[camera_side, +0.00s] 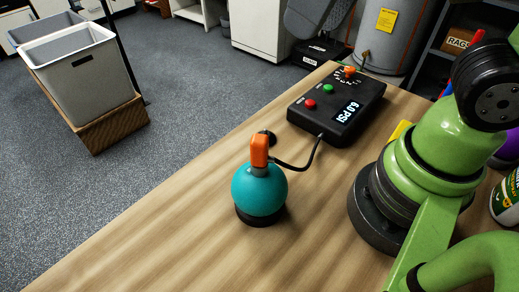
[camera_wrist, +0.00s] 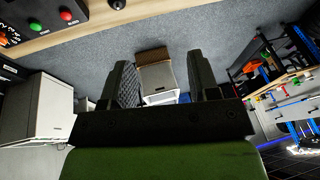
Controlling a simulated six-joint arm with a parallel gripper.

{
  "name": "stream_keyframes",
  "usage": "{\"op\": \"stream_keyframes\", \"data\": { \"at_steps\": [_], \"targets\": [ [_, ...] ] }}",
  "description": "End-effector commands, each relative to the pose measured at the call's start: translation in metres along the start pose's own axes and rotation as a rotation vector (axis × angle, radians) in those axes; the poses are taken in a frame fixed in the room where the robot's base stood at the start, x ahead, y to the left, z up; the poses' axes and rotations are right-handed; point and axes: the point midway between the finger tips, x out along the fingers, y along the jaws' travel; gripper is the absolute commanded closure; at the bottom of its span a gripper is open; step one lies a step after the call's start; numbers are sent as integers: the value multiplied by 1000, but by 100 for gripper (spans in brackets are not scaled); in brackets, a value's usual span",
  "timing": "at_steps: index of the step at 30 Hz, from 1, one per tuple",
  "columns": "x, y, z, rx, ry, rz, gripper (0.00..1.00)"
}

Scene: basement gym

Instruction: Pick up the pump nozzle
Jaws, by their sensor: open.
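The orange pump nozzle (camera_side: 259,151) stands upright on top of a teal ball (camera_side: 258,190), which rests in a dark ring on the wooden table. A black hose (camera_side: 303,160) runs from near the nozzle to the black pump box (camera_side: 340,103), whose display reads 6.0 PSI. Part of the pump box also shows in the wrist view (camera_wrist: 58,27). My gripper (camera_wrist: 158,62) is open and empty in the wrist view, with its fingers pointing out over the floor. The nozzle is not visible there. My gripper's fingers are not visible in the side view.
The wooden table (camera_side: 180,215) is mostly bare left of the ball. A yellow item (camera_side: 401,130) and a white-and-green container (camera_side: 507,203) are near my arm at the right. A grey bin (camera_side: 80,75) on a wooden base stands on the floor beyond the table.

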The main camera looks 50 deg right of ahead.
Motion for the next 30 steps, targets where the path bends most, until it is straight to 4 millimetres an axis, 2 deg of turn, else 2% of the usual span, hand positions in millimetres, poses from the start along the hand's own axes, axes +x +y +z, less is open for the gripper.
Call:
{"op": "stream_keyframes", "data": {
  "at_steps": [1,6,12,22,30],
  "targets": [
    [13,-12,-4,-82,-70,13,45],
    [50,-45,-6,-312,-236,62,45],
    [75,-65,-1,-454,-326,100,45],
    [114,-60,12,-471,-342,107,45],
    [135,-53,18,-467,-341,107,45]
  ]
}}
